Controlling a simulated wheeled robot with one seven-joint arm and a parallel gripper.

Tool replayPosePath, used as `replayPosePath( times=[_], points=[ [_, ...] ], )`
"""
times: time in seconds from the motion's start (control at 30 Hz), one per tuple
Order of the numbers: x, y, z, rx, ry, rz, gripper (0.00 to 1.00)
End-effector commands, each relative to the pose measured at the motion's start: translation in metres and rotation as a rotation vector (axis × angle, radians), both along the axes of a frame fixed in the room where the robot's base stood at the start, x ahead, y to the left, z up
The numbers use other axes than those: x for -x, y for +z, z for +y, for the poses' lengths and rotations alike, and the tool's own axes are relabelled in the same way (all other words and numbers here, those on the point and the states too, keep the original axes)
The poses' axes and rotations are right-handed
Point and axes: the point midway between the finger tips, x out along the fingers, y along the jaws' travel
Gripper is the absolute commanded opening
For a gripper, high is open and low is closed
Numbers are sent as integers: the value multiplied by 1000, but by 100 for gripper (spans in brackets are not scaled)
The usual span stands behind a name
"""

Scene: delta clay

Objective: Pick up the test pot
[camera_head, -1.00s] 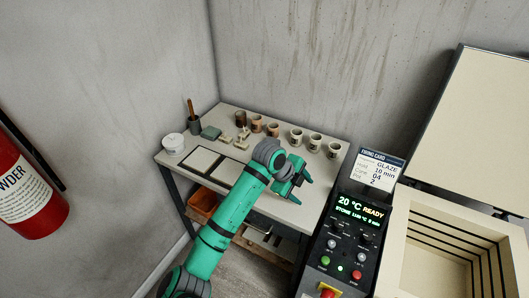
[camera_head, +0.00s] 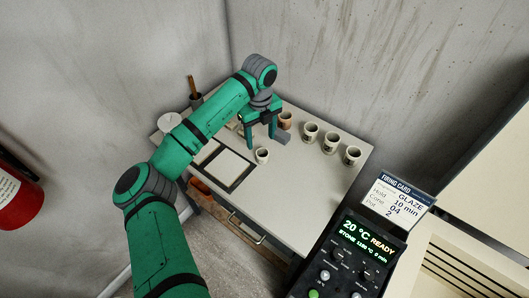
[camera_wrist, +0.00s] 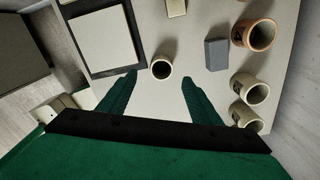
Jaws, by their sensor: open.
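Several small pots stand on the table. One small whitish pot (camera_head: 262,155) with a dark inside stands apart from the row, near the framed white tile. It also shows upright in the wrist view (camera_wrist: 161,67). My gripper (camera_head: 261,139) is open and points down at the table. In the wrist view its two fingers (camera_wrist: 159,77) show one on each side of this pot, with visible gaps. I cannot tell how high the fingertips are above the table. No readable number shows on this pot.
A terracotta pot (camera_head: 286,120) and pale pots (camera_head: 330,142) stand in a row at the back right. A grey block (camera_wrist: 216,53) lies between them and the lone pot. A framed white tile (camera_head: 228,167) lies to the left. A kiln control panel (camera_head: 362,250) stands front right.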

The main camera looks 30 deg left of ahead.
Motion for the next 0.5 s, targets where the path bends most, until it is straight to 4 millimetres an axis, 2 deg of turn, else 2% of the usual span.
replayPosePath(
  times=[0.2, 0.5],
  points=[
    [0, -33, -1, 0, 1, 0, 58],
    [-2, -63, -3, 0, 2, 1, 58]
  ],
)
